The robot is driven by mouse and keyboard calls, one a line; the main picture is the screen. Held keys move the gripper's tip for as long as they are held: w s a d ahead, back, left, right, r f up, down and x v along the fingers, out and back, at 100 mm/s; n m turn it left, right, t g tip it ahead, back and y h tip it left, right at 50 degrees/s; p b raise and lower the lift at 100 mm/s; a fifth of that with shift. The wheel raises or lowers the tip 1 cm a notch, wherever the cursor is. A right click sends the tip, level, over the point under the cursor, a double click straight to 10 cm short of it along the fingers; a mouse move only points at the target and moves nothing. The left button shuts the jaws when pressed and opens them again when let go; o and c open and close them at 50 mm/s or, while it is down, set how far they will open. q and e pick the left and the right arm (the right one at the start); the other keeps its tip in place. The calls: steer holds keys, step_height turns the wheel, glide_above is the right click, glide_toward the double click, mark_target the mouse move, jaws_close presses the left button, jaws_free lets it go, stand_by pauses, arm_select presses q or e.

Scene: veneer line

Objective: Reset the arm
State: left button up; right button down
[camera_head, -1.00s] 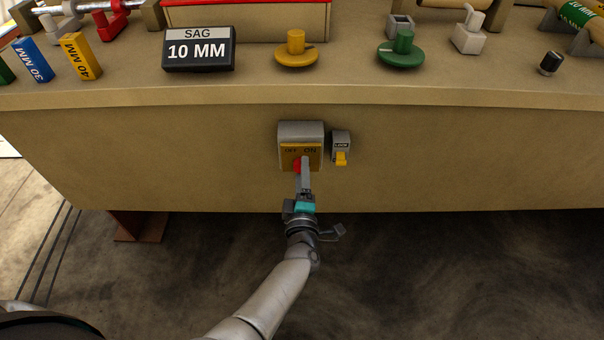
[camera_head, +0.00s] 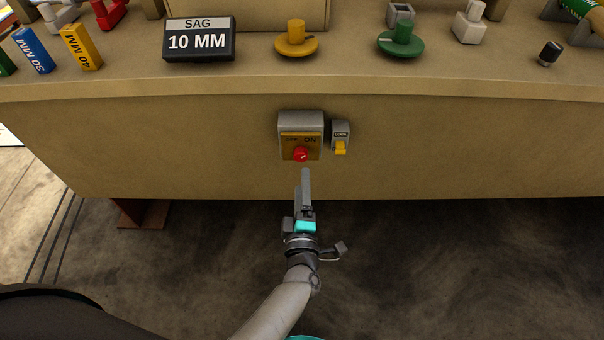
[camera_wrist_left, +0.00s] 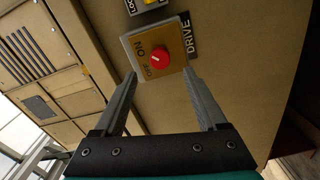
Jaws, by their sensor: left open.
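My left gripper (camera_head: 305,182) is in front of the bench's front panel, just below the drive switch box (camera_head: 301,120). Its fingers are apart and empty. In the left wrist view the gripper (camera_wrist_left: 165,88) shows its two fingers spread, with the red knob (camera_wrist_left: 159,59) between and beyond them, not touched. The red knob (camera_head: 300,155) sits on a yellow plate marked OFF and ON; its white mark points up and to the right in the head view. My right gripper is not in view.
A small lock switch (camera_head: 340,147) with a yellow tab is right of the box. On the bench top (camera_head: 260,77) stand a SAG 10 MM sign (camera_head: 199,42), a yellow knob (camera_head: 296,40) and a green knob (camera_head: 402,40). The floor below is clear.

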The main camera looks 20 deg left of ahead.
arm_select(q)
steer(key=shift+s, duration=0.2)
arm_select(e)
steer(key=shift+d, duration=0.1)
arm_select(q)
steer(key=s+a+f+m+g+h+p, duration=0.1)
steer(key=s+f+m+g+h, duration=0.25)
steer(key=s+f+m, duration=0.5)
steer(key=s+f+m+g+h+p, duration=0.1)
steer(key=s+f+m+g+h, duration=0.4)
steer(key=f, duration=0.7)
steer(key=s+a+f+m+g+y, duration=0.2)
steer(key=s+a+f+m+g, duration=0.1)
steer(key=s, duration=0.6)
steer(key=s+a+f+m+g+y, duration=0.2)
steer(key=s+a+f+m+g, duration=0.1)
steer(key=s+a, duration=0.4)
steer(key=s+f+m, duration=0.1)
steer(key=s+f, duration=0.1)
steer(key=s, duration=0.1)
steer(key=shift+a+f+m, duration=0.15)
steer(key=shift+m, duration=0.2)
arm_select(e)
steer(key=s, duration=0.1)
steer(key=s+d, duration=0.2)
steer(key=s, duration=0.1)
arm_select(q)
steer(key=shift+g, duration=0.25)
